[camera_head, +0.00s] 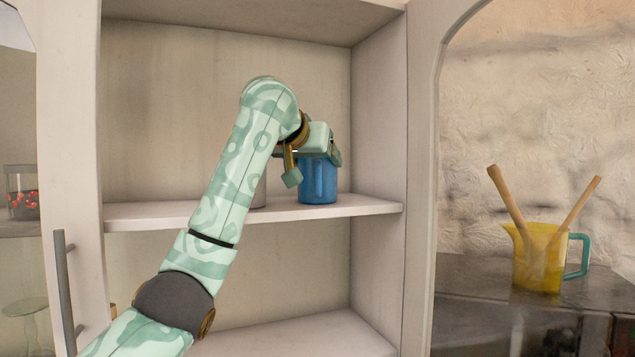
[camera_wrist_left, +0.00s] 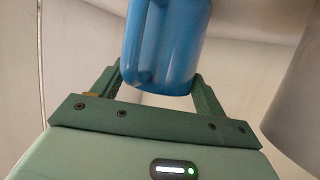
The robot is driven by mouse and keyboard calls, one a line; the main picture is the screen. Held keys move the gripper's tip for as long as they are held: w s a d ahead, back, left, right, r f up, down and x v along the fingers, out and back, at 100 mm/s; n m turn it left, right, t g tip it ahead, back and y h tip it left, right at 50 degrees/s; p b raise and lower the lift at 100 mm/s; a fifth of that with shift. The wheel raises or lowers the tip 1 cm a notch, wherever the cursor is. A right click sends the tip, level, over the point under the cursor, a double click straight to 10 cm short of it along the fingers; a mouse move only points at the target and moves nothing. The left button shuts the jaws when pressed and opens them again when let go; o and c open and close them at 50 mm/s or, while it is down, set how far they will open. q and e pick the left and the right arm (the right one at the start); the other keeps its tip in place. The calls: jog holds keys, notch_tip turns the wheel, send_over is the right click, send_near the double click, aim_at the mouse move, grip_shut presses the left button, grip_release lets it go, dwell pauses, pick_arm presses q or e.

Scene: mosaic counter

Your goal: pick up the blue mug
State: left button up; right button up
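The blue mug (camera_head: 318,184) stands upright on the middle shelf, near its right end, with its handle toward me. My left gripper (camera_head: 314,165) reaches in over it, one finger on each side of the mug. In the left wrist view, the mug (camera_wrist_left: 178,50) is between the two spread fingers of the left gripper (camera_wrist_left: 160,82), very close to both tips. I cannot tell whether the fingers touch it. The gripper hides the mug's top in the head view. My right gripper is not in view.
A grey cylindrical object (camera_wrist_left: 298,105) stands beside the mug, mostly hidden behind my arm in the head view. The shelf (camera_head: 365,205) has side walls and an open door handle (camera_head: 65,290) at left. A yellow jug (camera_head: 540,260) with wooden utensils stands on the right counter.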

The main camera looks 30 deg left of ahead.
pick_arm(q)
jog(key=shift+w+a, duration=0.1)
jog(key=shift+r, duration=0.1)
jog(key=shift+r, duration=0.25)
jog(key=s+d+r+b, duration=0.3)
jog(key=s+r+b, duration=0.4)
jog(key=s+r, duration=0.5)
jog(key=shift+s+d+b, duration=0.15)
jog(key=shift+s+b, duration=0.2)
jog(key=shift+s, duration=0.55)
